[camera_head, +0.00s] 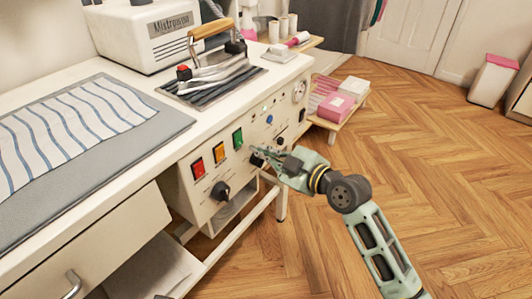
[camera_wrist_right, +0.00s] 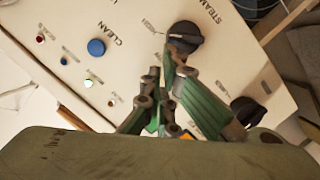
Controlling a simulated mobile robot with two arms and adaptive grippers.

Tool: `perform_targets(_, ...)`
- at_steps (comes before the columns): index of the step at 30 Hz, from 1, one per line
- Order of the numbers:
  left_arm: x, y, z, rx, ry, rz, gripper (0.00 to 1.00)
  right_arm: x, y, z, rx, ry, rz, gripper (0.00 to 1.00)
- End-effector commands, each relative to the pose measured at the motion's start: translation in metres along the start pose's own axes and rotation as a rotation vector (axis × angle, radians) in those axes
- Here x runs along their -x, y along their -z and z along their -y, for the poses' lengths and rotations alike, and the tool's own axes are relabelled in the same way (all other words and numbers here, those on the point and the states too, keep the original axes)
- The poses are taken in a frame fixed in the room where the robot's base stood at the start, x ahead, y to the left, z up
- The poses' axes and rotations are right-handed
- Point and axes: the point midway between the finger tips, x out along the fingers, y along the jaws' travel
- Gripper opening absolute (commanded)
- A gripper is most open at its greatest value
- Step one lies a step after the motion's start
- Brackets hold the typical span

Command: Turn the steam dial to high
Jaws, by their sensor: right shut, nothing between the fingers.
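The steam dial is a black round knob on the white front panel, and in the right wrist view the steam dial (camera_wrist_right: 187,38) sits beside the printed words STEAM and HIGH. Its bar appears turned roughly toward the HIGH side, but the fingers cover part of it. In the head view the dial (camera_head: 257,160) is partly hidden by my right gripper (camera_head: 262,154). My right gripper is shut and empty, its tips right at the dial's edge. In the right wrist view its green fingers (camera_wrist_right: 168,62) reach the dial's lower-left side; I cannot tell whether they touch. My left gripper is not in view.
Another black dial (camera_head: 221,190) sits lower left on the panel, below red, orange and green switches (camera_head: 218,153). A blue button (camera_head: 269,118) and a gauge (camera_head: 299,91) are farther right. An iron (camera_head: 210,65) stands on top. The wood floor (camera_head: 440,170) at the right is clear.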

Motion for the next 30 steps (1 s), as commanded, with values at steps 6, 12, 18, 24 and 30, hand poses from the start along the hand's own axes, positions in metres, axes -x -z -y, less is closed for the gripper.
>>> perform_targets(6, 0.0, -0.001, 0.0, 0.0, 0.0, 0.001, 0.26, 0.0, -0.002, -0.001, -0.011, 0.003, 0.001, 0.0)
perform_targets(12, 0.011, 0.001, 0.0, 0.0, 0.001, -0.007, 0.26, -0.003, -0.012, -0.007, -0.143, 0.038, 0.001, 0.0)
perform_targets(18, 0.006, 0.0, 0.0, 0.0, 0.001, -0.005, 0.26, -0.003, -0.013, -0.008, -0.192, 0.049, 0.0, 0.0)
perform_targets(24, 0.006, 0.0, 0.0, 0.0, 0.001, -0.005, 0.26, -0.003, -0.013, -0.008, -0.19, 0.048, 0.0, 0.0)
perform_targets(30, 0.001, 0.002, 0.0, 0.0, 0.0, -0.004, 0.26, -0.003, -0.009, -0.01, -0.19, 0.047, 0.0, 0.0)
